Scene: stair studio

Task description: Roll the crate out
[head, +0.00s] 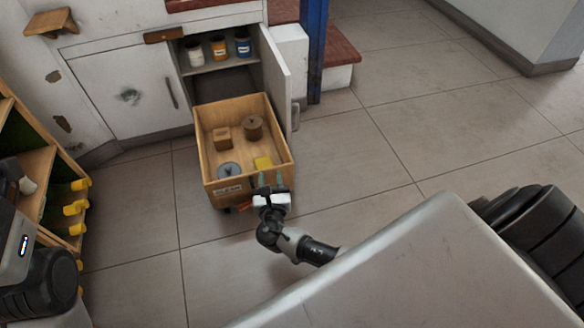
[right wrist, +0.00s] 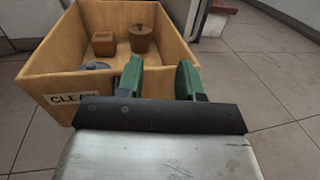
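The wooden crate (head: 202,150) stands on the floor in front of the open lower cabinet, its back end at the opening. Its front carries a "CLEAN" label (right wrist: 72,98). Inside are a small wooden box (head: 222,139), a brown round pot (head: 253,128), a grey lidded item (head: 229,170) and a yellow block (head: 263,163). My right gripper (head: 272,181) is at the crate's front right corner. Its green fingers (right wrist: 160,80) are apart with nothing visibly clamped; whether they touch the crate is unclear. My left gripper is out of view.
The cabinet door (head: 276,80) stands open at the crate's right. Several jars (head: 218,47) stand on the shelf above. A wooden rack (head: 38,165) with yellow pegs is at left. Red-topped steps (head: 340,48) are behind right. The tiled floor (head: 430,110) to the right is clear.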

